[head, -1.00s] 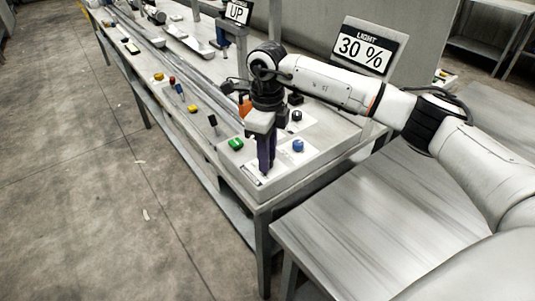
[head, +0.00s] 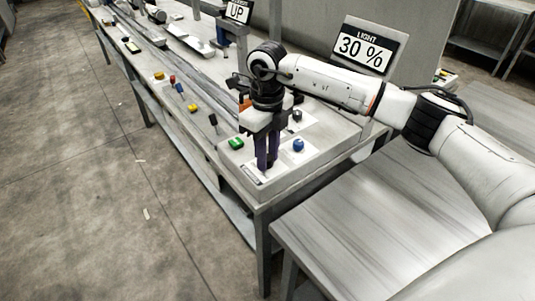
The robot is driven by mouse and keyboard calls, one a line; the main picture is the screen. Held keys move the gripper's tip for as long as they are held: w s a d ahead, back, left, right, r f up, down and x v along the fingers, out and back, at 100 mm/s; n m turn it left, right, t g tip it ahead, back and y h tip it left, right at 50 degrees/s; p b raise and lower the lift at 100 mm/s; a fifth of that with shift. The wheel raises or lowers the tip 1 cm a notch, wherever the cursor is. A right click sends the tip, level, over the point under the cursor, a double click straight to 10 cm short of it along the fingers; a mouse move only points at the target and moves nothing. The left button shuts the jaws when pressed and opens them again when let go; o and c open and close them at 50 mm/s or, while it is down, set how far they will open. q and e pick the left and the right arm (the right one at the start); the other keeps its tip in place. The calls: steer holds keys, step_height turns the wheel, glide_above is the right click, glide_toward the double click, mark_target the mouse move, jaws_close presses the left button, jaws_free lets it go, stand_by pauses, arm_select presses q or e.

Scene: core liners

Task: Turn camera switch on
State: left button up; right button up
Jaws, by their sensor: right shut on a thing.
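My right gripper (head: 265,164) points down at the light control panel (head: 285,172) on the near end of the bench. Its two dark fingers stand on either side of a small part over a white plate, and they are shut on it. The fingers hide most of this part, which I take to be the camera switch. A label (head: 251,181) on the plate in front is too small to read. My left gripper does not show.
A green button (head: 236,143) lies left of the fingers, a blue knob (head: 298,145) right, and a black knob (head: 296,116) behind. A sign reading LIGHT 30 % (head: 362,49) stands behind the arm. A bare grey table (head: 370,215) is at the right front.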

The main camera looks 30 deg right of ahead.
steer(key=o, duration=1)
steer(key=shift+o, duration=0.2)
steer(key=shift+r, duration=0.15)
step_height(320, 180, up, 10)
steer(key=shift+b, duration=0.45)
steer(key=shift+s, duration=0.1)
